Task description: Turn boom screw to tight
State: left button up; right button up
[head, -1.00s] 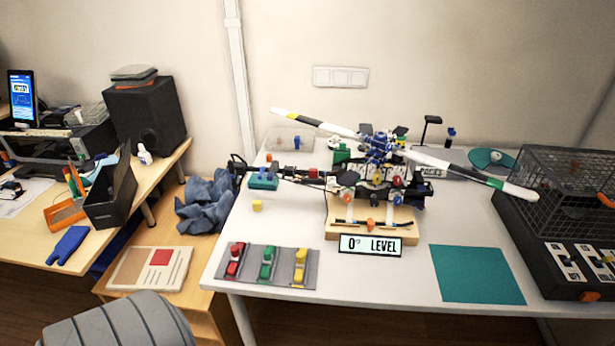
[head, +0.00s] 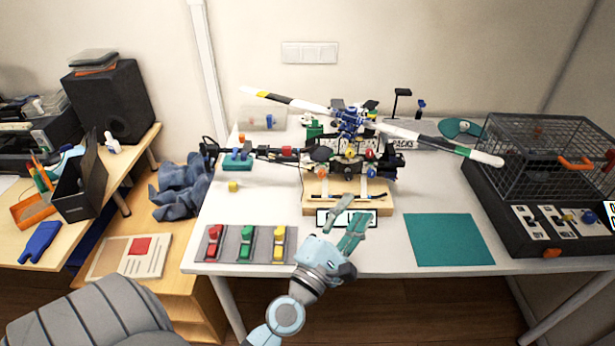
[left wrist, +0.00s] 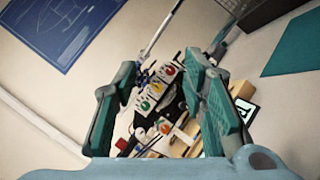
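My left gripper (head: 353,217) is open and empty in front of the stand, partly hiding the sign. In the left wrist view, the helicopter's knobs (left wrist: 157,88) show beyond its spread fingers (left wrist: 162,105).
A grey mat (head: 263,246) with red, green and yellow clamps lies at the front left. A teal mat (head: 449,239) lies at the right. A wire cage (head: 550,150) stands at the far right, with a switch panel. A teal block (head: 237,161) lies under the boom.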

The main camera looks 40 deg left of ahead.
pick_arm(q)
jog(key=a+n+g+y, duration=0.2)
jog(key=a+n+y, duration=0.4)
jog(key=n, duration=0.4)
jog(key=n+g+y, duration=0.4)
jog(key=n, duration=0.4)
send_near(307, 164)
jog(key=shift+n+g, duration=0.3)
jog(key=b+x, duration=0.1)
jog(key=x, duration=0.6)
jog(key=shift+w+a+r, duration=0.1)
jog(key=shift+w+r, duration=0.05)
jog(key=shift+r, duration=0.05)
jog(key=shift+w+a+r, duration=0.1)
jog(key=shift+w+a, duration=0.2)
jog(key=shift+w, duration=0.1)
jog(key=shift+c, duration=0.4)
grip_shut()
